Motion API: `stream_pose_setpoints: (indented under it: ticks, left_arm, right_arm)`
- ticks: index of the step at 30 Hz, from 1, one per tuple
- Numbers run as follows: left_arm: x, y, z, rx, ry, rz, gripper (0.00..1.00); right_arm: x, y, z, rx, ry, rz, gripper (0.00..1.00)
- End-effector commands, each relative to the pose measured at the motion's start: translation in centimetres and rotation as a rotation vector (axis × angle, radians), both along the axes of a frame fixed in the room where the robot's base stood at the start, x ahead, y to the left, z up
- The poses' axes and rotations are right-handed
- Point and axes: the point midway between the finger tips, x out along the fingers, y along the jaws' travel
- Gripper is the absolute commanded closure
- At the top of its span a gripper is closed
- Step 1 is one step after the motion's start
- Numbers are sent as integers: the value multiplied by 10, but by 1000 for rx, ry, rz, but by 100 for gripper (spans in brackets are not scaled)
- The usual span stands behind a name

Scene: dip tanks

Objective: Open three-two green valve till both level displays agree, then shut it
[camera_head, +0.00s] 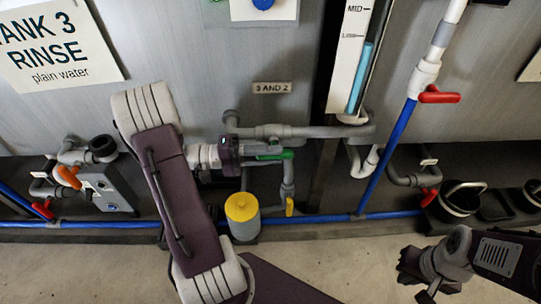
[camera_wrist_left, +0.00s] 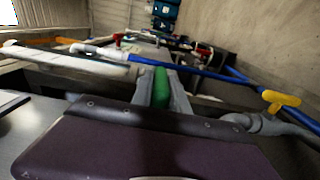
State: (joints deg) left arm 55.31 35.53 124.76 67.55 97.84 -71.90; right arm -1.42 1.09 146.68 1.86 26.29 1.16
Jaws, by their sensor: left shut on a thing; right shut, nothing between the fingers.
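The green valve handle (camera_head: 275,155) sits under the "3 AND 2" label (camera_head: 271,88) and points right, roughly along the grey pipe (camera_head: 290,131). My left gripper (camera_head: 250,153) is shut on it. In the left wrist view the green handle (camera_wrist_left: 161,87) shows between the two fingers. One level display (camera_head: 350,50) is in view, with a blue column (camera_head: 361,76) whose top is a little below the lower mark, under MID. Its upper end is cut off, and I see no second display. My right gripper (camera_head: 424,290) is shut and empty at the lower right, apart from everything.
A yellow-topped container (camera_head: 242,208) and a small yellow handle (camera_head: 289,207) are just below the valve. Red handles (camera_head: 440,95) and an orange handle (camera_head: 69,177) are on other pipes. A blue pipe (camera_head: 320,219) runs low along the tanks. The floor in front is partly clear.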

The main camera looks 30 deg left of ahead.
Motion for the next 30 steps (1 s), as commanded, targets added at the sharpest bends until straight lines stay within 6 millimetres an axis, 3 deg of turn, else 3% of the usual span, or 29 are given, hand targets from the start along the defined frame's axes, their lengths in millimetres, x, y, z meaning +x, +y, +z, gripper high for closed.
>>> stream_pose_setpoints:
  ticks: [15,16,18,26,30]
  left_arm:
    - [-1,-1,-1,-14,-6,-4,100]
    - [-1,-1,-1,-14,-6,-4,71]
    - [-1,-1,-1,-14,-6,-4,58]
    - [0,0,0,-12,-6,-2,58]
    - [-7,13,4,-14,-5,2,58]
  right_arm:
    - [0,0,-1,0,0,0,100]
    - [0,0,-1,0,0,0,100]
    - [0,0,-1,0,0,0,100]
    - [0,0,-1,0,0,0,100]
    - [0,0,11,0,0,0,100]
